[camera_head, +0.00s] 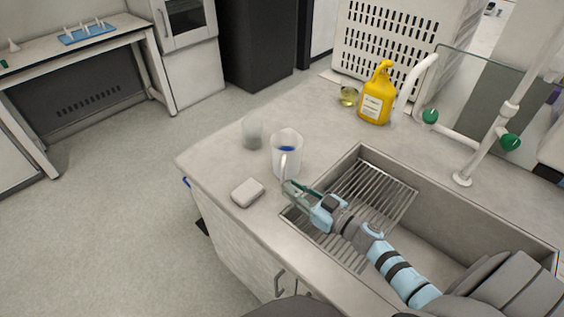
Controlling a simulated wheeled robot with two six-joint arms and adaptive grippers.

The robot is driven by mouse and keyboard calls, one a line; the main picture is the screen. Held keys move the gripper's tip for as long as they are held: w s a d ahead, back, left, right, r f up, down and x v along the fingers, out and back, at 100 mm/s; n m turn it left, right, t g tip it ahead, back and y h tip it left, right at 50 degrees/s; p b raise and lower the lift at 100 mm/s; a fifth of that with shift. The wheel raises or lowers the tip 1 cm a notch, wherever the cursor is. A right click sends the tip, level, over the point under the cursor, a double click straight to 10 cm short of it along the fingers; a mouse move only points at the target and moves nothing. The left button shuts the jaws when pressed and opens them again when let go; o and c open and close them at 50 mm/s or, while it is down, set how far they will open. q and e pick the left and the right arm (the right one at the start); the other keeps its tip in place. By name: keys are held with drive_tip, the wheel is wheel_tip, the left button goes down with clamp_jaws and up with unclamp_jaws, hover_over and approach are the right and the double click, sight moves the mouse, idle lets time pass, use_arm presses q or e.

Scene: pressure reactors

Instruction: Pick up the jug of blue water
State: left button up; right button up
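The jug of blue water (287,143) is a pale, translucent jug with blue showing inside. It stands upright on the counter to the left of the sink, its handle facing the front. My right gripper (287,190) is just in front of and below the jug's handle in the picture, over the sink's left edge. Its fingers point toward the left. The fingers are small and overlap, so I cannot tell how far apart they are or whether they touch the handle. My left gripper is not in view.
A clear glass vessel (252,133) stands left of the jug. A white block (248,192) lies in front. The sink (452,217) with a metal rack (377,190) is to the right. A yellow bottle (376,104) and a small yellowish vessel (348,96) stand farther back.

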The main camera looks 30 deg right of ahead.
sight(283, 178)
drive_tip(key=x, duration=0.4)
drive_tip(key=shift+w+r, duration=0.25)
drive_tip(key=shift+r, duration=0.15)
drive_tip(key=shift+w+a, duration=0.15)
drive_tip(key=shift+w, duration=0.1)
drive_tip(key=shift+s, duration=0.15)
clamp_jaws()
